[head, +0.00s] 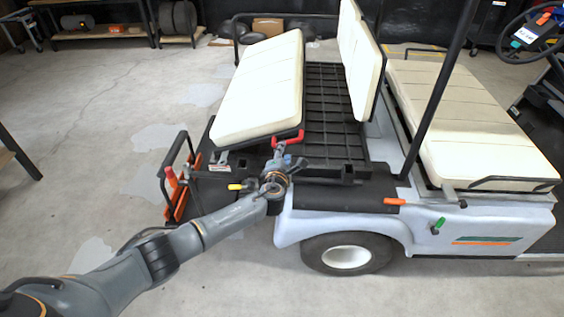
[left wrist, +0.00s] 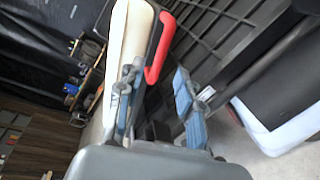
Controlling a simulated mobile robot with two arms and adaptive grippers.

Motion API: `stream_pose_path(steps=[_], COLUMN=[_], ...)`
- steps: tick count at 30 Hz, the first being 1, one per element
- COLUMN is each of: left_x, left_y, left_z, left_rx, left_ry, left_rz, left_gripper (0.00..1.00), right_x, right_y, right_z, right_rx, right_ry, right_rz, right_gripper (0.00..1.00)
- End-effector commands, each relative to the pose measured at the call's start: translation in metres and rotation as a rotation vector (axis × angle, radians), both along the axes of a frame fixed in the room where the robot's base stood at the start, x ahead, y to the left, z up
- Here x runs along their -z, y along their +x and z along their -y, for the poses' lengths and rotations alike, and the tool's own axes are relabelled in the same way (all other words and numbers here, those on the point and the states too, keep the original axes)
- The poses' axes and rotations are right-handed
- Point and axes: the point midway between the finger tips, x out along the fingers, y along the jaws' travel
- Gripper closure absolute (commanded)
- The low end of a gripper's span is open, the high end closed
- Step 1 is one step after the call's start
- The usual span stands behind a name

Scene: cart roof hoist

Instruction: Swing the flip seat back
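The flip seat (head: 258,88) is a cream cushion at the rear of the cart, tilted up beside a black slatted deck. A red handle (head: 290,136) sticks out at its near lower corner. My left gripper (head: 282,150) is at that handle. In the left wrist view the fingers (left wrist: 157,100) stand apart, and the red handle (left wrist: 160,48) reaches between them, nearer the left finger. I cannot tell whether a finger touches it. The cushion (left wrist: 130,45) shows edge-on behind the left finger. My right gripper is in neither view.
The black slatted deck (head: 333,110) lies right of the flip seat. A cream backrest (head: 360,55) stands beyond it, then the front bench (head: 455,120). A yellow lever (head: 240,186) and orange-handled parts (head: 178,195) are near my arm. Open floor (head: 100,130) lies left.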

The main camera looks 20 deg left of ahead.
Motion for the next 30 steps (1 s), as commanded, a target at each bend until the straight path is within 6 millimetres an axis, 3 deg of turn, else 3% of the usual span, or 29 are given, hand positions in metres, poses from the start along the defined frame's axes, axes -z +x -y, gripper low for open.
stream_pose_path(steps=[3, 10, 27, 30], left_x=[-0.002, -0.007, -0.008, 0.003], left_y=[-0.018, -0.039, -0.044, -0.047], left_z=[0.003, 0.006, 0.007, 0.006], left_rx=[0.002, 0.001, 0.0, -0.012], left_ry=[0.001, 0.001, -0.001, -0.047], left_rz=[0.0, -0.001, -0.001, -0.016], left_gripper=[0.63, 0.63, 0.63, 0.63], right_x=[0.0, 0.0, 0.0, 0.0], right_y=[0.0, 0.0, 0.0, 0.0], right_z=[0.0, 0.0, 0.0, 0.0], right_rx=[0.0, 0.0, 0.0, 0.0], right_ry=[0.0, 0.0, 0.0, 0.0], right_rz=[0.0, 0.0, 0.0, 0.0], right_gripper=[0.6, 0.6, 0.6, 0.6])
